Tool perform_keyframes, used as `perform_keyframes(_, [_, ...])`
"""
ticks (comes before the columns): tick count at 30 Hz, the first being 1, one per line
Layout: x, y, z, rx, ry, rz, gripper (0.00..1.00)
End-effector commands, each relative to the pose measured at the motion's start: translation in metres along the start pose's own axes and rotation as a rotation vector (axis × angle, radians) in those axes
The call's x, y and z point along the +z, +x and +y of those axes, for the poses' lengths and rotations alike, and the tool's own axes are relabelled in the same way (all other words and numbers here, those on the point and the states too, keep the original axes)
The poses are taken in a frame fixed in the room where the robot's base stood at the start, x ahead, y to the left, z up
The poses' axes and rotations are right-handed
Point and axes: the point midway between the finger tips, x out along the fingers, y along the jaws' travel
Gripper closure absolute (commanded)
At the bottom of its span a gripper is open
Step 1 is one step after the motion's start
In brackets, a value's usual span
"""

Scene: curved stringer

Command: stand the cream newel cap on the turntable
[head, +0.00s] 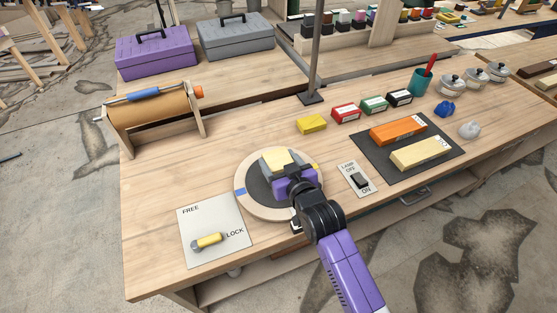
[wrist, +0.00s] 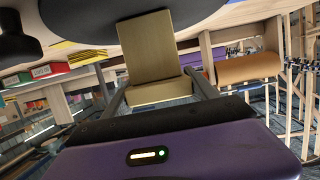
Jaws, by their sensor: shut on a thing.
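The cream newel cap (head: 279,158) is over the dark disc of the round turntable (head: 246,203), partly hidden behind my gripper in the head view. My gripper (head: 288,172) is shut on the cap. In the wrist view the cap (wrist: 150,48) shows as a shaded block with a wider slab, between the two fingers of my gripper (wrist: 158,92). Its far end meets the dark turntable disc (wrist: 90,10) in that view. I cannot tell whether it rests on the disc or hangs just above it.
Left of the turntable is a FREE/LOCK plate (head: 190,225) with a yellow-handled lever (head: 208,241). Right of it is a lamp switch (head: 358,180), then a dark mat (head: 381,155) with orange and cream blocks. A post (head: 315,55) and a yellow block (head: 312,124) stand behind.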

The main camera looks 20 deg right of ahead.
Motion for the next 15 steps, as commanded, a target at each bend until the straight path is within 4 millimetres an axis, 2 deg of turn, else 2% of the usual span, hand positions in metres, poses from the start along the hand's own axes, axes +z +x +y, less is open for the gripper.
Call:
perform_keyframes(5, [0.0028, 0.0012, 0.0001, 0.000, 0.000, 0.001, 0.82])
perform_keyframes(6, [0.0026, 0.0009, 0.0002, 0.000, 0.000, 0.000, 0.27])
perform_keyframes(8, [0.0023, 0.0008, 0.0002, 0.000, 0.000, 0.000, 0.15])
perform_keyframes(9, [0.0023, 0.0008, 0.0001, 0.000, 0.000, 0.000, 0.11])
perform_keyframes(15, [0.0022, 0.0008, 0.0002, 0.000, 0.000, 0.000, 0.11])
